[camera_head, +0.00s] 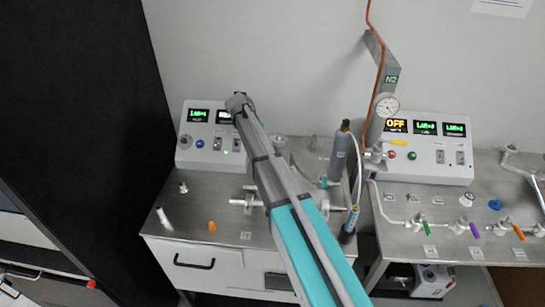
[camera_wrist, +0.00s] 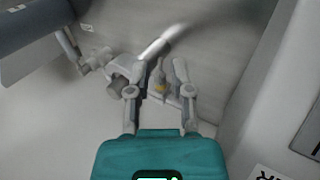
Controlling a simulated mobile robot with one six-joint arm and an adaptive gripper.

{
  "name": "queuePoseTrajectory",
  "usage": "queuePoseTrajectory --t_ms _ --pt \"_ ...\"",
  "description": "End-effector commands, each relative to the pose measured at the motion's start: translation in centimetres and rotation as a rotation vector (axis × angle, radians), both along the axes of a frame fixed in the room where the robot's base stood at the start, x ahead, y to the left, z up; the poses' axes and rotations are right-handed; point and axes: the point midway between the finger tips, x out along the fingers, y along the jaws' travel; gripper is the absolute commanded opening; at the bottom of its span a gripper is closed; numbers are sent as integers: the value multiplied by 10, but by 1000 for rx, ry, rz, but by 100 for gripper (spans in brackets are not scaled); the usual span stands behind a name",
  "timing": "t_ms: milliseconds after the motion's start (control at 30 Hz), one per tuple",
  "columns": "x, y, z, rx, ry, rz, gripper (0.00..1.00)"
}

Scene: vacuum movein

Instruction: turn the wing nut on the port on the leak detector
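In the wrist view my gripper (camera_wrist: 162,70) has its two fingers apart, with nothing clearly held between them. A grey metal fitting (camera_wrist: 122,78) lies at the left finger and seems partly behind it; touching or apart I cannot tell. A small part with a yellowish end (camera_wrist: 160,84) shows between the fingers. A blurred grey cylinder (camera_wrist: 155,48) lies just beyond. I cannot make out which of these is the port or its wing nut. In the head view my arm covers the middle of the left bench, and my gripper cannot be made out.
The left bench (camera_head: 175,232) carries a white box with green displays (camera_head: 185,155), a white cylinder (camera_head: 164,218), an orange piece (camera_head: 212,226) and metal piping (camera_head: 330,207). A dark cylinder (camera_head: 339,155) stands right of my arm. Another white box (camera_head: 428,172) stands on the right bench.

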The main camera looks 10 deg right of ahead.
Motion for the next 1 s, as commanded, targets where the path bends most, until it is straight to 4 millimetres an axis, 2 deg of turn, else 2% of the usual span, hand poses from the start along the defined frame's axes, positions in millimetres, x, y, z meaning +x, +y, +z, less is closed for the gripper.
queuePoseTrajectory --t_ms 367,1000 --pt "-1 -2 2 100 -33 -1 28" --pt "-3 -7 2 468 -153 0 28"
